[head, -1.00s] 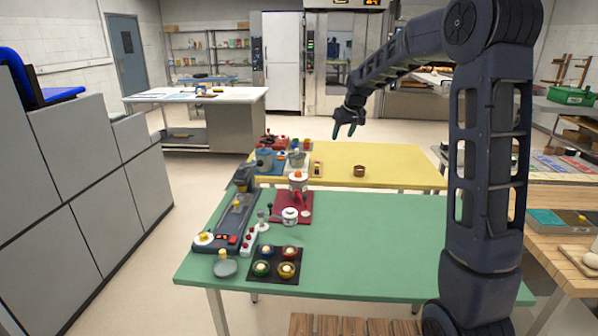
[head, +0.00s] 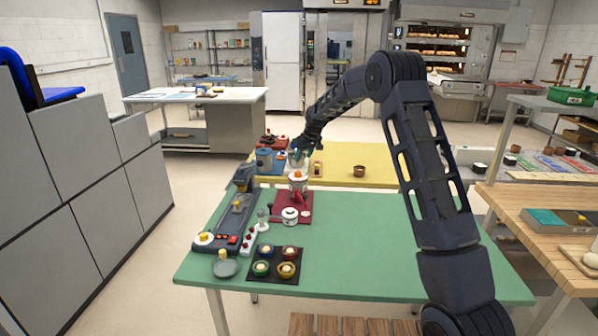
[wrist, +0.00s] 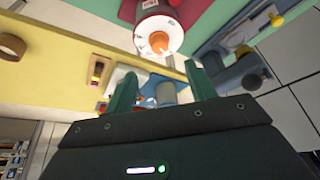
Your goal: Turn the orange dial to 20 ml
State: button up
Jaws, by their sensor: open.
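The orange dial (head: 297,174) sits on top of a red and white device (head: 297,184) that stands on a dark red mat (head: 306,210) on the green table. In the wrist view the orange dial (wrist: 160,45) points out from a white round face (wrist: 148,27) with small marks too small to read. My gripper (head: 298,159) is above and behind the device in the head view, apart from the dial. In the wrist view my gripper (wrist: 158,76) has its two green fingers spread, with nothing between them touching; the dial shows beyond the fingertips.
The green table's right side is clear.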

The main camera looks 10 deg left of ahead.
aim_at(298, 172)
jog(key=x, duration=0.9)
jog(key=shift+w+a+f, duration=0.1)
jog(key=shift+f, duration=0.2)
jog(key=c, duration=1)
